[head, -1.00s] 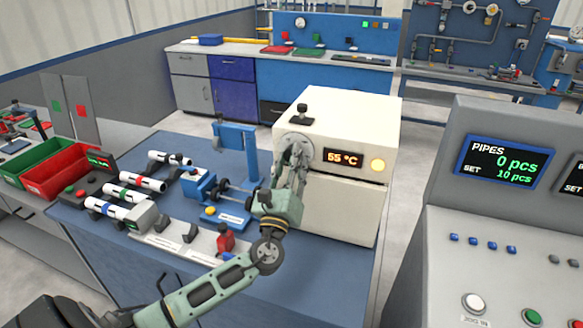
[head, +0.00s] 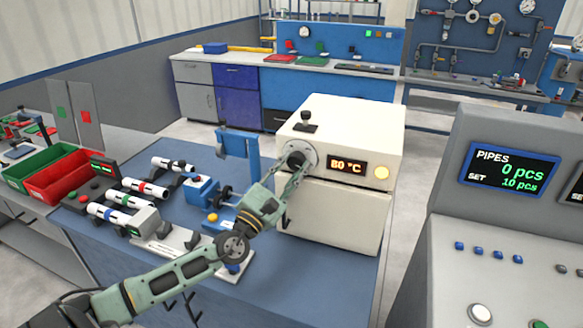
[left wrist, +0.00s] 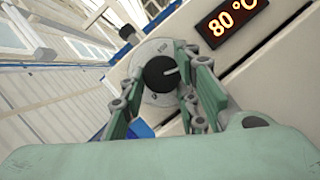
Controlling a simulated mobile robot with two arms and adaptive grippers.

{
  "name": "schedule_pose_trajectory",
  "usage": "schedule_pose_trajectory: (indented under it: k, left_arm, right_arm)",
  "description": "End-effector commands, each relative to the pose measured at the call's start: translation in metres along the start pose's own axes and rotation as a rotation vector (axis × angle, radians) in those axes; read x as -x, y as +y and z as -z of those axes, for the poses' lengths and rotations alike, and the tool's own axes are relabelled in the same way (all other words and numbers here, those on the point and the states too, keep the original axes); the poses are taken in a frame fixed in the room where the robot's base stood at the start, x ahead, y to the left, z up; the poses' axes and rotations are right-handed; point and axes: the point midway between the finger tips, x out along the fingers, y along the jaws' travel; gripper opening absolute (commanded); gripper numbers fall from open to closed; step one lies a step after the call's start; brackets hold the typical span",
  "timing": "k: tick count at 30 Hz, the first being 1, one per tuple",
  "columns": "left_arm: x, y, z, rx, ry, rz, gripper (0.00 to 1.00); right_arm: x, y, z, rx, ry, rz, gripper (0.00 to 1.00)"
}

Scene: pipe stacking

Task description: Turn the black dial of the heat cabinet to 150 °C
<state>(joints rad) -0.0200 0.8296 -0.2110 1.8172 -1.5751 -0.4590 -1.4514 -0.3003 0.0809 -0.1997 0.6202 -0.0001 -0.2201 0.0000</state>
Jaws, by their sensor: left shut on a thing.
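The heat cabinet (head: 345,122) is a white box at the back right of the blue table. Its orange display (head: 347,168) reads 80 °C, and the display in the left wrist view (left wrist: 228,20) reads the same. The black dial (left wrist: 161,73) sits on a round grey scale plate on the cabinet front, with a light pointer mark. It also shows in the head view (head: 295,159). My left gripper (head: 293,168) reaches the dial from the front, its fingers on either side, shut on it. My right gripper is not in view.
A blue stand (head: 238,146) and striped pipes (head: 145,187) lie left of the cabinet. A grey control console (head: 510,220) stands at the right. A red bin (head: 66,182) is at far left.

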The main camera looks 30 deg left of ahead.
Motion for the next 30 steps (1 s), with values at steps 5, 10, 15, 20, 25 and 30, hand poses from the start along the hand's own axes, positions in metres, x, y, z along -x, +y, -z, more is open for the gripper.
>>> schedule_pose_trajectory:
  k: [5,10,15,20,25,30]
  left_arm:
    - [0.0006,0.0011,0.0018,-0.095,0.006,0.042,0.03]
    - [0.0003,0.002,0.0012,-0.155,0.005,0.064,0.03]
    - [-0.0001,0.0026,0.0008,-0.184,0.004,0.076,0.03]
    - [-0.0004,0.0031,0.0004,-0.194,0.003,0.078,0.03]
    - [-0.0007,0.0037,-0.0001,-0.195,0.002,0.076,0.03]
    - [-0.001,0.0043,-0.0005,-0.195,0.001,0.075,0.33]
  right_arm:
    - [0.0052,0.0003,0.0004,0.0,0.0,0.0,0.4]
    - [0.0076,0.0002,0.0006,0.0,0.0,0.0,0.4]
    - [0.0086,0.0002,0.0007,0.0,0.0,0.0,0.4]
    - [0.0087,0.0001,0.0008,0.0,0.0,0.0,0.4]
    - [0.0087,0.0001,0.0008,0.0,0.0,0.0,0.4]
    - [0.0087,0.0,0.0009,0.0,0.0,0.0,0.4]
